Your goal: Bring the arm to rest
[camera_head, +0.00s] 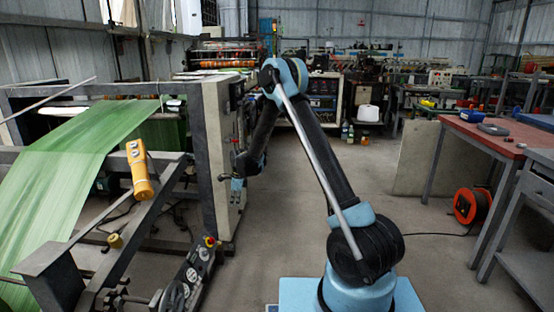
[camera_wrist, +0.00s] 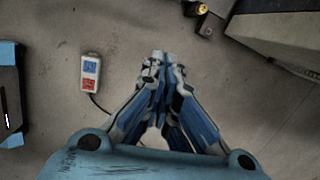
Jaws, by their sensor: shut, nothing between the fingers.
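My arm stands up from my base in the head view and bends over at its elbow, with the forearm hanging down to the left. My gripper (camera_head: 236,188) is at the end of it, close to the grey side panel of the machine, and it points downward. In the wrist view my gripper (camera_wrist: 160,58) has its fingertips together with nothing between them. Bare concrete floor lies below it. Whether the gripper touches the machine panel cannot be told from the head view.
The machine (camera_head: 215,150) with green sheeting (camera_head: 75,150) and a yellow pendant (camera_head: 140,168) stands at left. A red-topped table (camera_head: 490,137) and a cable reel (camera_head: 471,205) are at right. A small box with red and blue labels (camera_wrist: 90,77) lies on the floor. The middle floor is clear.

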